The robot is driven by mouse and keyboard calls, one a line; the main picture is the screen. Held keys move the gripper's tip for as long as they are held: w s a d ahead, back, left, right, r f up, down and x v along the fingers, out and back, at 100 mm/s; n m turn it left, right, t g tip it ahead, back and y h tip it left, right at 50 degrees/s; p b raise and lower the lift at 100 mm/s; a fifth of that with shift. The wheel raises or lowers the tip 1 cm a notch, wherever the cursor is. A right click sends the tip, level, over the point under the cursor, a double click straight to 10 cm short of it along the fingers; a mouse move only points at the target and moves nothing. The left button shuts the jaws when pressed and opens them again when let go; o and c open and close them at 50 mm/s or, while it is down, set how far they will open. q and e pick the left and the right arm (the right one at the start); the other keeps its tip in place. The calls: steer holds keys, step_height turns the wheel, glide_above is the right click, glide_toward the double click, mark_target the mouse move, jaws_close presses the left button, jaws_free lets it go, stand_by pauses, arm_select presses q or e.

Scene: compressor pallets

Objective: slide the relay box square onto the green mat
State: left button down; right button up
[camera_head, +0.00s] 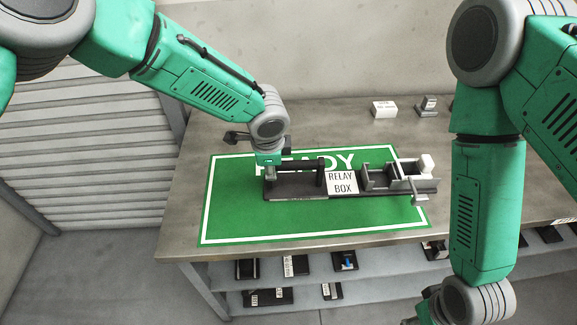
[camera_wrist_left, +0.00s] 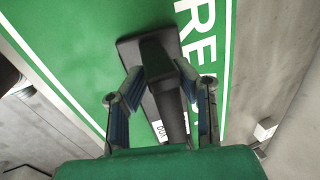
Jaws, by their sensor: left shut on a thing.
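The relay box (camera_head: 342,184) is a long dark tray with a bar handle at its left, a white label in the middle and open compartments at its right. It lies on the green mat (camera_head: 250,216), roughly along its length. Its right end reaches past the mat's right edge onto the bare bench. My left gripper (camera_head: 270,168) is shut on the handle near its left end. The left wrist view shows its fingers (camera_wrist_left: 158,74) on both sides of the dark handle. My right gripper (camera_head: 428,312) is low at the bottom edge, mostly hidden, away from the box.
The mat lies on a grey bench (camera_head: 185,200) and has a white border and lettering partly covered by the box. A small white box (camera_head: 384,109) and a grey item (camera_head: 428,105) stand at the back. A shelf below (camera_head: 385,272) holds several dark items.

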arm_select(q)
steer(key=shift+a+f, duration=0.1)
steer(key=shift+a, duration=0.75)
steer(key=shift+s+a+p, duration=0.1)
steer(key=shift+s+p, duration=0.05)
steer(key=shift+p, duration=0.15)
steer(key=shift+a, duration=0.4)
steer(key=a+p, duration=0.1)
steer(key=a, duration=0.5)
steer(key=shift+s+a+f, duration=0.1)
steer(key=shift+a+f, duration=0.05)
steer(key=shift+a, duration=0.1)
steer(key=shift+d, duration=0.5)
steer(key=c, duration=1.4)
jaws_free()
steer(key=shift+o, duration=1.2)
steer(key=shift+f, duration=0.1)
steer(key=shift+w+a, duration=0.1)
steer(key=shift+w, duration=0.1)
arm_select(e)
steer(key=shift+a+r, duration=0.35)
steer(key=shift+r, duration=0.55)
arm_select(q)
steer(key=shift+r, duration=0.2)
arm_select(e)
steer(key=shift+s, duration=0.1)
